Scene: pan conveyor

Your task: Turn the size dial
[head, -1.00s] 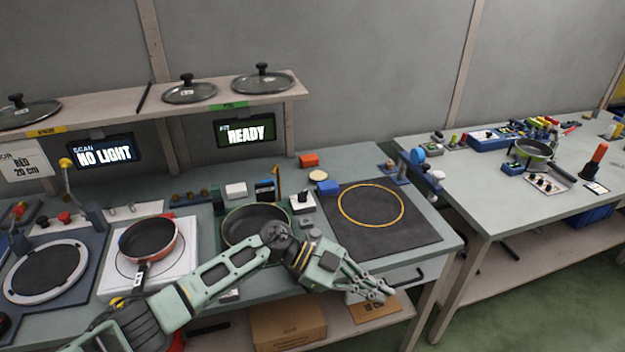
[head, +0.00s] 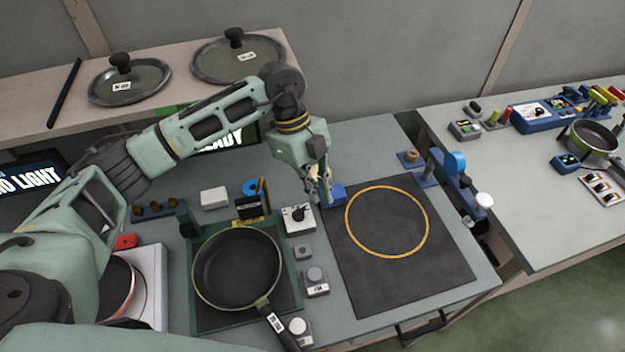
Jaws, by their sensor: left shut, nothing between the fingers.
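A white box with a black knob (head: 299,218) stands on the bench between the pan's mat and the black mat; it looks like the size dial, though its markings are too small to read. My left gripper (head: 325,199) points down just right of and behind this box, right by a blue block (head: 336,193). Its fingers are shut and look empty. I cannot tell whether they touch the block; the knob is apart from them. My right gripper is not in view.
A green-rimmed pan (head: 238,266) sits left of the box, handle toward the front. Small grey button boxes (head: 316,282) stand in front. A black mat (head: 385,285) with a yellow ring lies clear at right. A lid shelf (head: 190,45) is behind my arm.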

